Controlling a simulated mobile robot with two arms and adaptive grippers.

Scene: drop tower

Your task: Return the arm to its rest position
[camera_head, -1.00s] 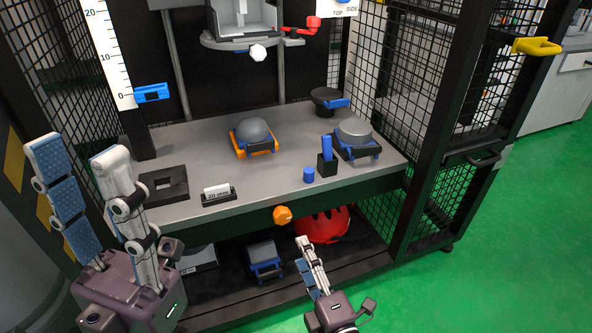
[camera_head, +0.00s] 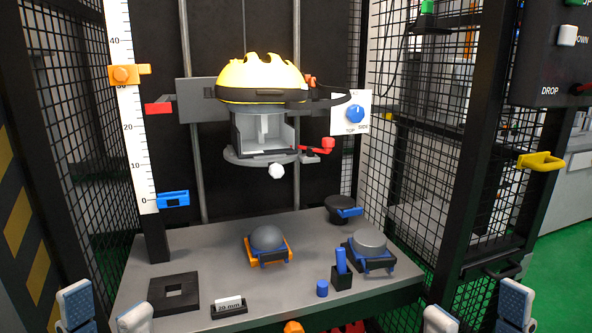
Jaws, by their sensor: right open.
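My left gripper (camera_head: 105,312) shows only its two light fingertips with blue pads at the bottom left edge. They stand apart with nothing between them. My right gripper (camera_head: 478,310) shows its two fingertips at the bottom right edge, spread apart and empty. Both grippers are in front of the drop tower's grey table (camera_head: 210,255). The palms and arms of both are below the picture.
A yellow helmet (camera_head: 262,80) sits on the carriage above the table. The table bears an orange-based dome (camera_head: 268,240), a blue-based block (camera_head: 370,243), a black square plate (camera_head: 174,292) and a label stand (camera_head: 229,305). Mesh cage walls and a yellow handle (camera_head: 540,161) are at the right.

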